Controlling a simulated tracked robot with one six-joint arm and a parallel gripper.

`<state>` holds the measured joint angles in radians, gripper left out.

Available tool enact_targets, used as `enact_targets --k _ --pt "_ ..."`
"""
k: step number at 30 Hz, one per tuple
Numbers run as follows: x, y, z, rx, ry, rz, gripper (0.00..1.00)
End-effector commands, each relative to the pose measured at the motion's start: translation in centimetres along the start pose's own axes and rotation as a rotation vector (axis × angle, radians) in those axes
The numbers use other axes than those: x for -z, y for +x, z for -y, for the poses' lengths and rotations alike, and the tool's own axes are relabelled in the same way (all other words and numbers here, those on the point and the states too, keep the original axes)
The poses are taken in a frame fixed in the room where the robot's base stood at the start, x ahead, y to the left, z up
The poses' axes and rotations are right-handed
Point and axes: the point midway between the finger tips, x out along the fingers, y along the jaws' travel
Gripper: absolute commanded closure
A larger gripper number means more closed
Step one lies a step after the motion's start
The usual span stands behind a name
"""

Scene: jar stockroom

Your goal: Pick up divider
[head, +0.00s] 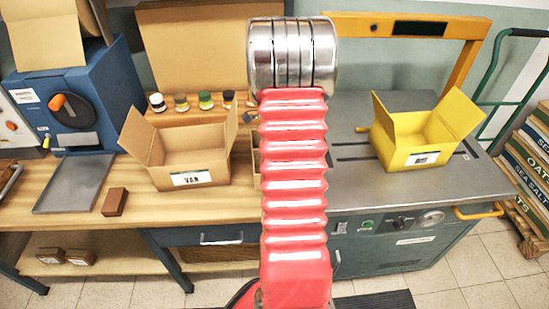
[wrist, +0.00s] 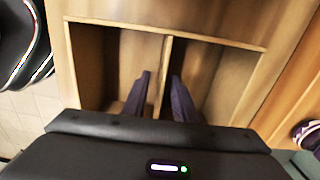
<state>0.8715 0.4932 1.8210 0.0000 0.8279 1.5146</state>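The divider (wrist: 162,76) is a thin upright wooden panel in the middle of an open wooden box (wrist: 90,22), splitting it into two compartments. My gripper (wrist: 161,76) is open in the wrist view. Its two dark fingers reach down into the box, one on each side of the divider, with a narrow gap on either side. The lower end of the divider is hidden by the gripper body. In the head view my arm hides the gripper and most of what lies behind it.
In the head view, an open cardboard box (head: 190,165) stands left of my arm on the wooden bench, with small jars (head: 181,102) behind it. An open yellow box (head: 425,150) stands on the grey machine top at right. A grey tray (head: 75,185) and brown block (head: 115,202) lie at left.

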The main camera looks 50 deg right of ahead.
Motion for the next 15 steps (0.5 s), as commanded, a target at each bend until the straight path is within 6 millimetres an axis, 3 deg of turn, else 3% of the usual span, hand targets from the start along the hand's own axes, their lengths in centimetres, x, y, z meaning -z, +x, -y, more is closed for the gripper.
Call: enact_targets --k 5,15 --pt "0.0 1.6 0.0 0.0 0.0 0.0 0.74" --pt "0.1 1.8 0.1 0.001 0.001 0.0 0.74"
